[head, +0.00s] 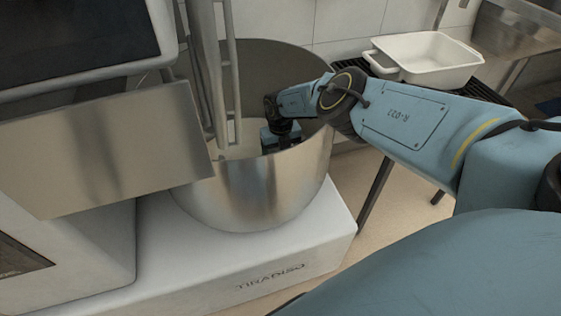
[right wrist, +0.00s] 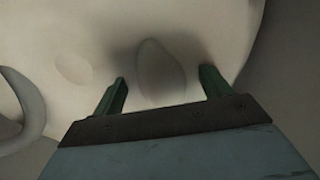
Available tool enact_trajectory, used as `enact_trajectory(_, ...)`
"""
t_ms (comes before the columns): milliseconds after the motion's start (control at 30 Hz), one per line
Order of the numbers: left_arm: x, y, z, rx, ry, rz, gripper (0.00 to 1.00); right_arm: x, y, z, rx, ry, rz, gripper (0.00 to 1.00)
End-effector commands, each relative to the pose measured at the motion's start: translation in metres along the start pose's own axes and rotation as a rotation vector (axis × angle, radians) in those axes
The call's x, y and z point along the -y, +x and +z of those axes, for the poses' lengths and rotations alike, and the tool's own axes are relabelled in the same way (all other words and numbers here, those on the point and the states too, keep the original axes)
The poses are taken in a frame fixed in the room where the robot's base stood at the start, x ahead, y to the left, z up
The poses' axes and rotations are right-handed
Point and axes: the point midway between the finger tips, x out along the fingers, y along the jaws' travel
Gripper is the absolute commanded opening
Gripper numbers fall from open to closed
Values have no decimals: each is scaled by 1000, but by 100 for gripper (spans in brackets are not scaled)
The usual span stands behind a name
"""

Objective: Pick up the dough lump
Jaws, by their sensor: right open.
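In the right wrist view, a pale oval dough lump (right wrist: 162,68) stands out on a wide, pale mass of dough. My right gripper (right wrist: 163,76) is open, with one green finger to each side of the lump. I cannot tell whether the fingers touch it. In the head view, my right arm reaches over the rim of the steel mixing bowl (head: 255,190), and the gripper end (head: 272,138) is down inside the bowl. The lump is hidden there by the bowl wall and arm. My left gripper is not in view.
A curved mixer tool (right wrist: 30,105) lies at the left in the right wrist view. Upright guard bars (head: 222,75) and a steel panel (head: 110,150) stand left of my arm. A white tub (head: 425,58) sits on a rack behind it.

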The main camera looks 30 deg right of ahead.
Motion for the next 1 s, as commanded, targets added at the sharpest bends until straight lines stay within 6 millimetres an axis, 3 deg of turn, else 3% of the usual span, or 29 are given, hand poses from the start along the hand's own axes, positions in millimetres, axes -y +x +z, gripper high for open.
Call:
enact_trajectory(200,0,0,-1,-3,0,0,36,0,0,0,0,0,0,75)
enact_trajectory(633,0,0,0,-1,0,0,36,0,0,0,0,0,0,19)
enact_trajectory(1000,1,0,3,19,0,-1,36,0,-3,1,2,1,0,17)
